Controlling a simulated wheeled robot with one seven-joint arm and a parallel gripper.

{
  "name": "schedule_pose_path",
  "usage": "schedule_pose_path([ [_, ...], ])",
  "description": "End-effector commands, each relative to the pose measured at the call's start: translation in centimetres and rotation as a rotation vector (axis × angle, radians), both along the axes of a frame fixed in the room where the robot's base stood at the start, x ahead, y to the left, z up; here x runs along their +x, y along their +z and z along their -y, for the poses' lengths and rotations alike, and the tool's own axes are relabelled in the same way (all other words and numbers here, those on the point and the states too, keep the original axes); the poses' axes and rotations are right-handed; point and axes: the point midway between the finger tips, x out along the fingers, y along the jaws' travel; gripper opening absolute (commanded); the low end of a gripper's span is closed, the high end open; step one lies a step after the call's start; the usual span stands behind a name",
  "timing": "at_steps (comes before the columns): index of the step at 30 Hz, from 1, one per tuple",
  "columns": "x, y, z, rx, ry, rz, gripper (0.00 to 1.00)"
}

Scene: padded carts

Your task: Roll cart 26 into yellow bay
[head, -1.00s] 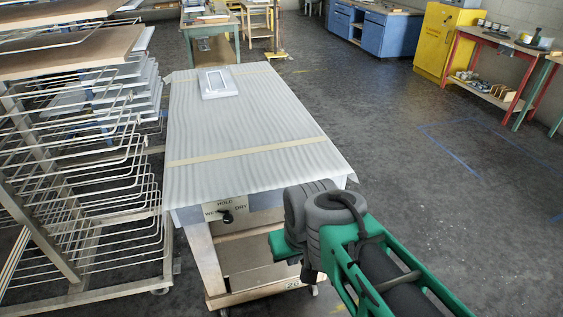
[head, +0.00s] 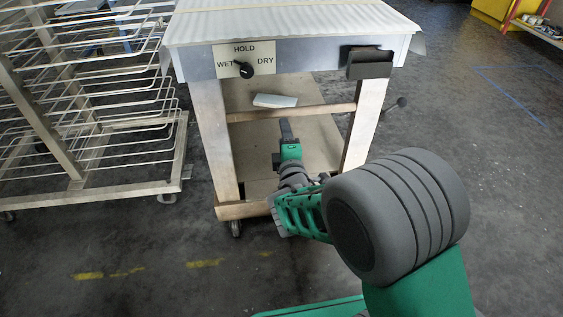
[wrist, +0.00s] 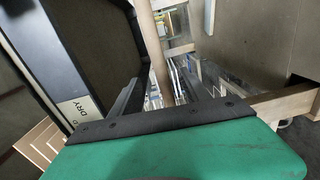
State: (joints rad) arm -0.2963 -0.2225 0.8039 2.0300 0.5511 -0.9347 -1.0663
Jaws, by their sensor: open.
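The cart (head: 192,58) stands ahead with a white padded top, wooden legs and a lower shelf. Its front plate (head: 233,53) reads HOLD, WET and DRY, and its black knob seems to point toward WET. A black handle (head: 370,63) is at the front right, and a lever with a black ball (head: 397,104) sticks out on the right side. No cart number is readable now. My gripper (head: 286,128) is open, its fingertips just below the wooden crossbar (head: 325,111). In the wrist view, the bar (wrist: 150,35) lies ahead between the open fingers (wrist: 158,88); contact is not clear.
A wire drying rack (head: 90,187) on casters stands close on the left. Faded yellow floor marks (head: 205,263) lie in front of the cart. A blue floor outline (head: 505,90) is at the right, with open floor around it. A yellow cabinet (head: 494,12) stands at the back right.

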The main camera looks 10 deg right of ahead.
Motion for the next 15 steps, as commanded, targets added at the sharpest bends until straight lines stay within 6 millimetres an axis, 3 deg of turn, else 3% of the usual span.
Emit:
schedule_pose_path([
  [1,0.0,-0.8,-0.4,-0.025,0.014,0.018,0.55],
  [7,1.0,-0.1,-0.6,-0.041,0.021,0.03,0.55],
  [15,4.6,-0.1,-0.5,-0.037,0.019,0.029,0.55],
])
